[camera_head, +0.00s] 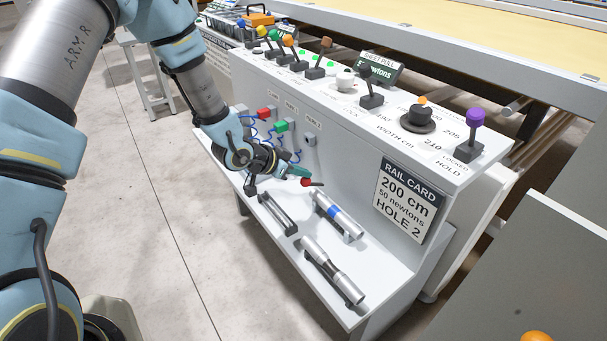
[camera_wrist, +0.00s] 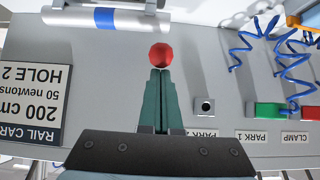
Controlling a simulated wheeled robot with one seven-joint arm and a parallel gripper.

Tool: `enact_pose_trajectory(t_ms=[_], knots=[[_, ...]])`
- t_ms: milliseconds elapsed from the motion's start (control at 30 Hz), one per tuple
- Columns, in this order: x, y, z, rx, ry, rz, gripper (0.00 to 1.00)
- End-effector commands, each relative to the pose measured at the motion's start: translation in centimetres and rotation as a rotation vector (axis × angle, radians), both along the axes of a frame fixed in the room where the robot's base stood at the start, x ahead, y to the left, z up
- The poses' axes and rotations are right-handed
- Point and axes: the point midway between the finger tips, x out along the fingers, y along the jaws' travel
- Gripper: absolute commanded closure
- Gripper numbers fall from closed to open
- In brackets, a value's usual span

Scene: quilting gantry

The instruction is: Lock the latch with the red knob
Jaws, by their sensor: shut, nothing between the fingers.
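In the wrist view the red knob (camera_wrist: 160,57) sits right at the fingertips, near the top middle. My gripper (camera_head: 299,174) has green fingers that are shut with nothing between them. In the wrist view my gripper (camera_wrist: 160,72) points at the knob and its tips overlap the knob's lower edge; I cannot tell whether they touch. The latch body behind the knob is mostly hidden.
Below the knob, metal cylinders (camera_head: 338,216) (camera_head: 332,271) lie on the console's shelf (camera_head: 390,275). A rail card (camera_head: 405,200) is to the right. Red (camera_head: 263,113) and green (camera_head: 281,126) plugs with blue coiled cords are left. Levers, including a purple-knobbed one (camera_head: 476,118), stand on top.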

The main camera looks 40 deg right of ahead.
Motion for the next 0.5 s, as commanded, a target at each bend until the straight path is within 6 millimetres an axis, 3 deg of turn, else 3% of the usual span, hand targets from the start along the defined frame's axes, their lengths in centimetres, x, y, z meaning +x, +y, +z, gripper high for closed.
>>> enact_pose_trajectory(t_ms=[500], knots=[[0.1, 2.3, -3.6, -0.301, 0.020, 0.003, 1.00]])
